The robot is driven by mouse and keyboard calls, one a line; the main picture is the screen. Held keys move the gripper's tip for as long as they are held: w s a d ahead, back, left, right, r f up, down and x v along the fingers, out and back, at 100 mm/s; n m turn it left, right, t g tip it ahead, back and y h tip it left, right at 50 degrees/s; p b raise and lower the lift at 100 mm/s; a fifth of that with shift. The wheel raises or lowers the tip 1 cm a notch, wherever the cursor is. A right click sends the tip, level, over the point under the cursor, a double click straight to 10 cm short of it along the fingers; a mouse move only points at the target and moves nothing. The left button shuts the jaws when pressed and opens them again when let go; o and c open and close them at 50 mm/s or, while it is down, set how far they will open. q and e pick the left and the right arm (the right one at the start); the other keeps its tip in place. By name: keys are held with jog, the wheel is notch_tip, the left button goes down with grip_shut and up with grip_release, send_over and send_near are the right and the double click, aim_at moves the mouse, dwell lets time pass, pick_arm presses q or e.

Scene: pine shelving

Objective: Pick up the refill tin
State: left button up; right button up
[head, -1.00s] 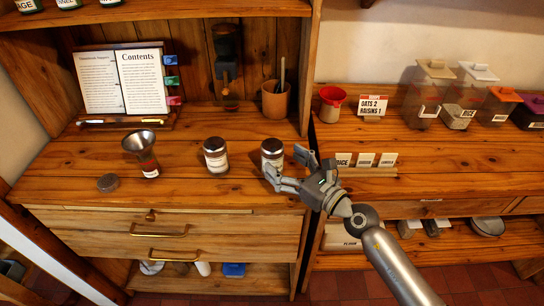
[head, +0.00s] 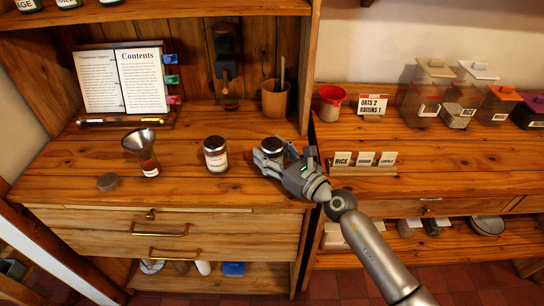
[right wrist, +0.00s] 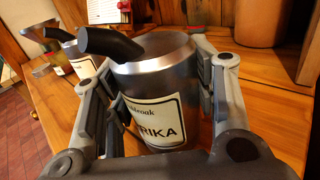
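A dark-lidded tin (head: 272,145) stands upright at the right end of the wooden counter. My right gripper (head: 276,153) is at this tin, with its fingers spread around it. In the right wrist view the tin (right wrist: 160,95) fills the middle, with a pale label reading "RIKA" at its end. My left gripper is not in view.
A jar with a metal funnel (head: 146,150) and a dark round lid (head: 107,182) are farther left. A terracotta pot (head: 275,100) stands behind the tin. A card holder (head: 362,168) is on the right-hand counter. The counter's front is clear.

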aim_at(271, 145)
jog(key=c, duration=0.5)
jog(key=shift+o, duration=0.2)
jog(key=shift+r+p, duration=0.55)
jog(key=shift+r, duration=0.3)
jog(key=r+p, duration=0.1)
jog(key=s+r+p, duration=0.1)
jog(key=r+p, duration=0.1)
jog(key=r, duration=0.1)
jog(key=shift+s+r, duration=0.1)
jog(key=shift+s, duration=0.3)
jog(key=s+r+p, duration=0.1)
jog(key=s+r, duration=0.6)
jog(key=s, duration=0.5)
jog(key=shift+d, duration=0.2)
